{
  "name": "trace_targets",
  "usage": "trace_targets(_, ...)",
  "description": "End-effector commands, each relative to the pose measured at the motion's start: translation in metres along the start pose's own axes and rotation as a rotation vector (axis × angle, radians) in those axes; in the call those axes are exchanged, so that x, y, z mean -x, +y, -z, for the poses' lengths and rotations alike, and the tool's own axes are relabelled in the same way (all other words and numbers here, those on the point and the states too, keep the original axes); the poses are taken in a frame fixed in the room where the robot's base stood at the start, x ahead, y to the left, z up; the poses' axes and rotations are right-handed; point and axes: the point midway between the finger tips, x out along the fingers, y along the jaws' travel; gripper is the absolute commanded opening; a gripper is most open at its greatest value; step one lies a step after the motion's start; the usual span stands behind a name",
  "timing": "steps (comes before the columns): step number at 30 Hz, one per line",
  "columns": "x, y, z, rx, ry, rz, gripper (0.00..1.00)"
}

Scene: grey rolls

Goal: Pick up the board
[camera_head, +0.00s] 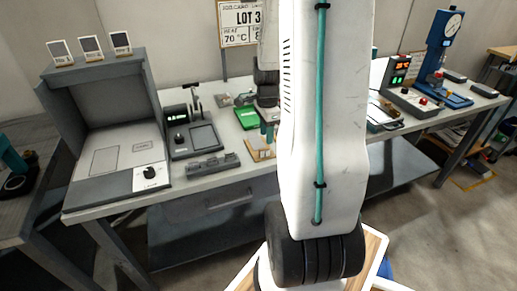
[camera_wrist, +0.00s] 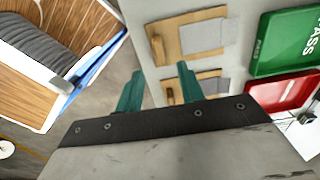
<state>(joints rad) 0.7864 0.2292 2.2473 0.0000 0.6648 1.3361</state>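Two small wooden boards, each with a grey patch and a wooden knob or block at its left end, lie on the grey bench in the wrist view: an upper board (camera_wrist: 178,32) and a lower board (camera_wrist: 210,90). I cannot tell which one the task means. My gripper (camera_wrist: 160,70) has its two teal fingers apart with nothing visible between them. The right finger overlaps the lower board in the picture and hides part of it; contact cannot be told. In the head view a wooden board (camera_head: 262,153) shows at the bench front, beside my arm, which hides much of that area.
A green PASS tray (camera_wrist: 290,38) and a red tray (camera_wrist: 280,93) lie right of the boards. In the head view, a scale-like device (camera_head: 195,140), a grey slotted block (camera_head: 212,165) and a hooded station (camera_head: 115,150) stand left. A blue press (camera_head: 440,60) stands right.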

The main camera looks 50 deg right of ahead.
Motion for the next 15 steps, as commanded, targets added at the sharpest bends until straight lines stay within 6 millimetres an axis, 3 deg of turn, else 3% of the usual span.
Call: trace_targets(15,-0.066,0.0,-0.009,0.0,-0.001,-0.003,0.38)
